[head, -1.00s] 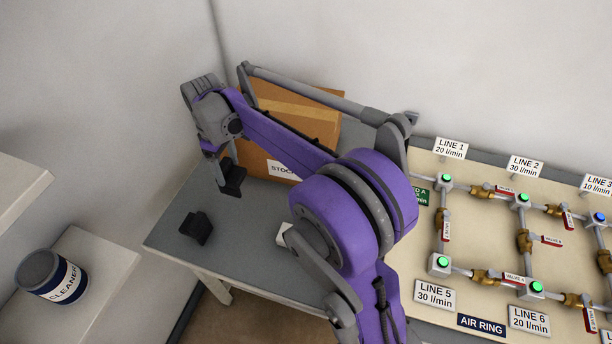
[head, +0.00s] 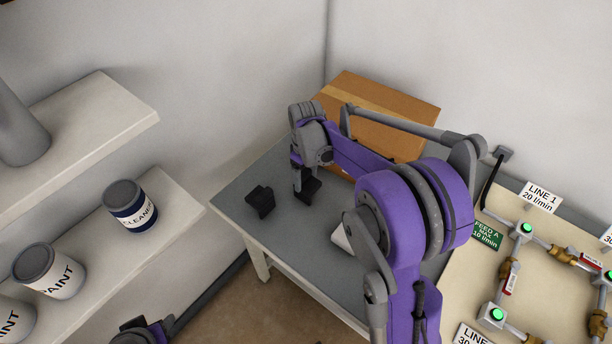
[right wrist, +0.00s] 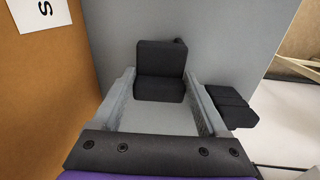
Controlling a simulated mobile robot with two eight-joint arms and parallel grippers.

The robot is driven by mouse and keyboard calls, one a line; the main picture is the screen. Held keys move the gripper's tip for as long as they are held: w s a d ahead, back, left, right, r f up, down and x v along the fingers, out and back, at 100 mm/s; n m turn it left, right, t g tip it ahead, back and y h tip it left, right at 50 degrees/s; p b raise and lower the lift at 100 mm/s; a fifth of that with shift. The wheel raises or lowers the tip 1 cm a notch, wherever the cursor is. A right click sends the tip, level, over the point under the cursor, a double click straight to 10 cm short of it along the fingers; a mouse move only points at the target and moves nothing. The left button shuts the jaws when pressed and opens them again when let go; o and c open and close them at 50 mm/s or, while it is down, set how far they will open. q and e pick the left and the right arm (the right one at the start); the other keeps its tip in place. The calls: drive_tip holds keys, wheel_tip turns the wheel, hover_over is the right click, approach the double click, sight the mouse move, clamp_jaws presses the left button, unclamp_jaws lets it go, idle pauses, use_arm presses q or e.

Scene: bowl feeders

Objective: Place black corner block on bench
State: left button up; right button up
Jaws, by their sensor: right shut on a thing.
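A black corner block (head: 311,188) is between the fingers of my right gripper (head: 304,182), which is shut on it. The block is low over or on the grey bench (head: 285,240); I cannot tell if it touches. In the right wrist view the L-shaped block (right wrist: 160,72) shows at the fingertips. A second black block (head: 260,201) lies on the bench to the left, and in the right wrist view (right wrist: 232,106) it is just outside the right-hand finger. Part of my left arm shows at the bottom edge, its jaws unclear.
A cardboard box (head: 385,110) stands at the bench's back, close beside my right arm. A pipe board (head: 470,270) is at the right. Shelves with a cleaner can (head: 130,205) and paint cans (head: 50,270) are at the left. The bench's front left is clear.

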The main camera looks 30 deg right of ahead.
sight(306, 182)
drive_tip(key=shift+f, duration=0.1)
drive_tip(key=o, duration=1.2)
drive_tip(key=shift+o, duration=0.2)
wheel_tip(306, 182, up, 12)
drive_tip(key=s+a+f+m+t, duration=0.2)
drive_tip(key=s+a, duration=0.3)
drive_tip(key=s, duration=0.5)
drive_tip(key=s+a+f+m+t, duration=0.2)
drive_tip(key=s+a+f+t, duration=0.1)
drive_tip(key=s, duration=0.8)
drive_tip(key=shift+a+f+m+t+p, duration=0.35)
drive_tip(key=shift+a+f, duration=0.2)
drive_tip(key=shift+a, duration=0.6)
drive_tip(key=shift+s, duration=0.1)
